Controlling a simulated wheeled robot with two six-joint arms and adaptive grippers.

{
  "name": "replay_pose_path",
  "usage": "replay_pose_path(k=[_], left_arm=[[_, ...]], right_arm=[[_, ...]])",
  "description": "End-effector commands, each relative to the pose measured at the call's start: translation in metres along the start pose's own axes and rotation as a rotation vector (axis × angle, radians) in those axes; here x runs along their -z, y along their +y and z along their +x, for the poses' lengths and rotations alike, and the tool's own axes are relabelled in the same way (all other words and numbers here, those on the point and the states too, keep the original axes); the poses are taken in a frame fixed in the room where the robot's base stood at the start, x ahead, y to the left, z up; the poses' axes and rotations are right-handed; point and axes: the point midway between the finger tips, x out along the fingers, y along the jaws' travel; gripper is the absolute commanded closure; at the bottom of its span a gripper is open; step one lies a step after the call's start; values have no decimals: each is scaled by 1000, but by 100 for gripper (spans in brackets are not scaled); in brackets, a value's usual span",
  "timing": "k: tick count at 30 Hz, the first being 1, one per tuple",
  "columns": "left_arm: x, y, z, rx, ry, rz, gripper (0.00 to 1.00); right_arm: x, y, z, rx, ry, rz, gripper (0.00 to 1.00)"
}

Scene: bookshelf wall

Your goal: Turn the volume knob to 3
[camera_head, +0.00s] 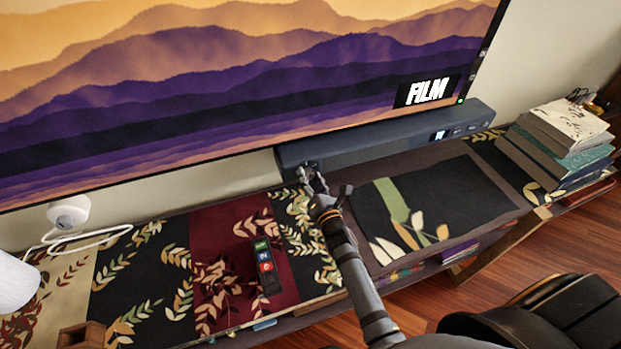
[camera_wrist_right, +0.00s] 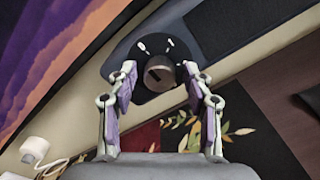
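The volume knob (camera_wrist_right: 160,74) is a dark round knob on a black dial face at the end of the grey soundbar (camera_wrist_right: 203,27). White marks show around it, a 0 at upper left and short strokes to its right. In the head view the soundbar (camera_head: 390,137) lies below the screen, and the knob is hidden behind my gripper. My right gripper (camera_wrist_right: 157,82) is open, its two fingers on either side of the knob. I cannot tell whether they touch it. In the head view the right gripper (camera_head: 312,178) is at the soundbar's left end. My left gripper is not in view.
A large screen (camera_head: 230,80) stands behind the soundbar. A remote (camera_head: 266,266) lies on the patterned shelf top. A stack of books (camera_head: 562,145) stands at the right, and a white device (camera_head: 69,212) with a cable is at the left.

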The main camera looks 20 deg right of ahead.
Motion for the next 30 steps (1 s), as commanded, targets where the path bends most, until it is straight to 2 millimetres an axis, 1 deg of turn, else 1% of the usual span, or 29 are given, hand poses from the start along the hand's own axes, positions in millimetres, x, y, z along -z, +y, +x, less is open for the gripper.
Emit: replay_pose_path(k=[1, 5, 10, 20, 26, 30], left_arm=[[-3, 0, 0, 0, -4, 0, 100], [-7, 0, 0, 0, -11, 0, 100], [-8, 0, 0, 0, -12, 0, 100], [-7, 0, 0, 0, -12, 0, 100], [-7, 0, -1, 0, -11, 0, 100], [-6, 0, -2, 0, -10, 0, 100]], right_arm=[[0, 0, 0, 0, 0, 0, 59], [0, 0, 0, 0, 0, 0, 77], [0, 0, 0, 0, 0, 0, 100], [0, 0, 0, 0, 0, 47, 100], [0, 0, 0, 0, 0, 166, 100], [0, 0, 0, 0, 0, 288, 100]])
